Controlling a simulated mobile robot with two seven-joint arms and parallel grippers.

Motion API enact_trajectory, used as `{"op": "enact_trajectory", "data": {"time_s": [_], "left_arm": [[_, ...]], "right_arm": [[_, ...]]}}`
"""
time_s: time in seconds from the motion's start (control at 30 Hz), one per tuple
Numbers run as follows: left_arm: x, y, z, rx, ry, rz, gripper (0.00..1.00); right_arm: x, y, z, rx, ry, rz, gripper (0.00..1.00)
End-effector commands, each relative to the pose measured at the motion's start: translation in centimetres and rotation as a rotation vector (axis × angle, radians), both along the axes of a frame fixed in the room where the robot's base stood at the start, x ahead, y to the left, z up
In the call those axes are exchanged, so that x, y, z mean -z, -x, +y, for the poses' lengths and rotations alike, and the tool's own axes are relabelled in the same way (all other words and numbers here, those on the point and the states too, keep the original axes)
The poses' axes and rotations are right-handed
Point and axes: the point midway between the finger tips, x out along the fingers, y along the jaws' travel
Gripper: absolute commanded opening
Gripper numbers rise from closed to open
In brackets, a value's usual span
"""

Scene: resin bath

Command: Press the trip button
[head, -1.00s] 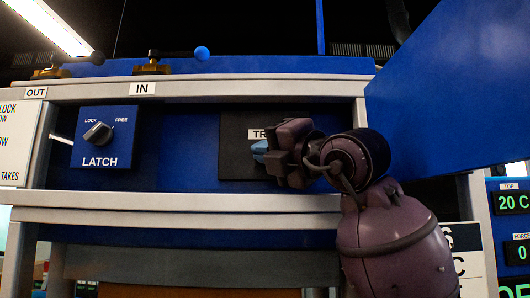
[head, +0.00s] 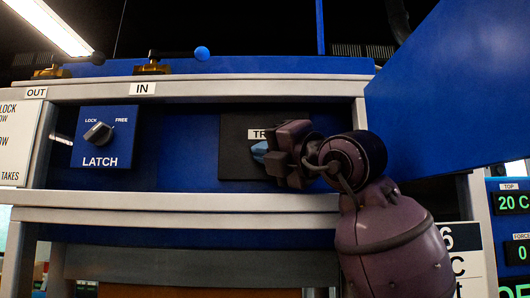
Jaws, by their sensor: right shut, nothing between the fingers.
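A black plate (head: 233,160) sits on the blue back panel, with a white label (head: 259,134) on it that reads "TR" before my gripper covers the rest. My right gripper (head: 268,157) is shut, with its light blue fingertips in front of the plate, just below the label. The trip button itself is hidden behind the gripper. I cannot tell whether the fingertips touch it. My left gripper is not in view.
A blue LATCH box (head: 105,137) with a rotary knob is on the left of the recess. A ball-ended lever (head: 180,53) is above the top rail. A blue panel (head: 450,90) stands open at right, close to my arm. A lower rail (head: 180,201) runs below.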

Motion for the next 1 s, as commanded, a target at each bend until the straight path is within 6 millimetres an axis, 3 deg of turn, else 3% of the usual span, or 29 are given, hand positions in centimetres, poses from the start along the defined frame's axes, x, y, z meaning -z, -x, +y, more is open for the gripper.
{"op": "enact_trajectory", "data": {"time_s": [1.0], "left_arm": [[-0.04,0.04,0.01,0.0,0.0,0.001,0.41]], "right_arm": [[0.01,-0.99,-0.01,0.0,0.0,0.001,0.0]]}}
